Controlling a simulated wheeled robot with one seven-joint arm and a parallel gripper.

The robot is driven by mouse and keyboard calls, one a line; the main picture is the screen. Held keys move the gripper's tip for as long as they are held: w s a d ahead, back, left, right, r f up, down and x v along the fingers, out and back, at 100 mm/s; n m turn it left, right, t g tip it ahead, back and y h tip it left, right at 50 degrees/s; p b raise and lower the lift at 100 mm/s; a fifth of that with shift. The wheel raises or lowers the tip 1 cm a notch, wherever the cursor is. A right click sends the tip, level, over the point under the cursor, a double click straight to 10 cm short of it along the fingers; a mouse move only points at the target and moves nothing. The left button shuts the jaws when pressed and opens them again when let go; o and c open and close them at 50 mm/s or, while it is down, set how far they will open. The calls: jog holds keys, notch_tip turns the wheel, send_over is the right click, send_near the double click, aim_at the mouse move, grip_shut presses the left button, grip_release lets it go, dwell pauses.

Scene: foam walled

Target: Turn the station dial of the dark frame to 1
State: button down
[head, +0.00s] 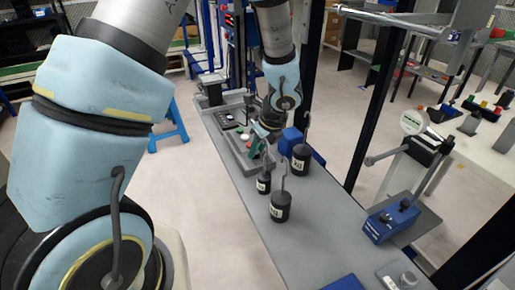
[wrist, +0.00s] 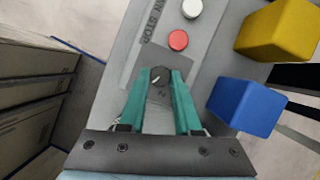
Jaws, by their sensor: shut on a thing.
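The station dial (wrist: 160,79), a small dark round knob with a light pointer mark, sits on a darker plate of a grey panel (wrist: 205,55) in the wrist view. The mark slants towards the upper right of that view; the small markings beside the dial are too blurred to read surely. My gripper (wrist: 161,73) has teal fingers closed on the dial from both sides. In the head view my gripper (head: 257,149) is low over the grey panel on the bench, and the dial is hidden there.
A red button (wrist: 178,40) and a white button (wrist: 192,8) are beside the dial. A blue block (wrist: 245,105) and a yellow block (wrist: 278,30) stand right of the panel. Black hooked weights (head: 281,207) stand close by on the bench (head: 300,250).

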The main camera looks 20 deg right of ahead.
jog(key=n+p, duration=0.1)
jog(key=n, duration=0.1)
jog(key=n+g+y+p, duration=0.1)
jog(key=n, duration=0.2)
jog(key=shift+w+d+n+y, duration=0.15)
jog(key=shift+d+n+y, duration=0.05)
jog(key=shift+n+y, duration=0.1)
jog(key=n, duration=0.2)
jog(key=n+g, duration=0.1)
jog(key=n, duration=0.1)
jog(key=n+g+y+p, duration=0.1)
jog(key=n, duration=0.1)
jog(key=shift+w+d, duration=0.1)
jog(key=shift+w, duration=0.15)
jog(key=n+g, duration=0.1)
jog(key=n, duration=0.2)
jog(key=n+g, duration=0.1)
jog(key=n, duration=0.1)
jog(key=shift+w+n+g, duration=0.2)
jog(key=shift+n+g, duration=0.1)
jog(key=shift+n, duration=0.1)
jog(key=n+g, duration=0.1)
jog(key=n, duration=0.2)
jog(key=n+h, duration=0.1)
jog(key=n, duration=0.1)
jog(key=shift+w+a+n+g+b, duration=0.15)
jog(key=shift+a+n+g+b, duration=0.05)
jog(key=shift+n+g+b, duration=0.2)
jog(key=shift+h, duration=0.3)
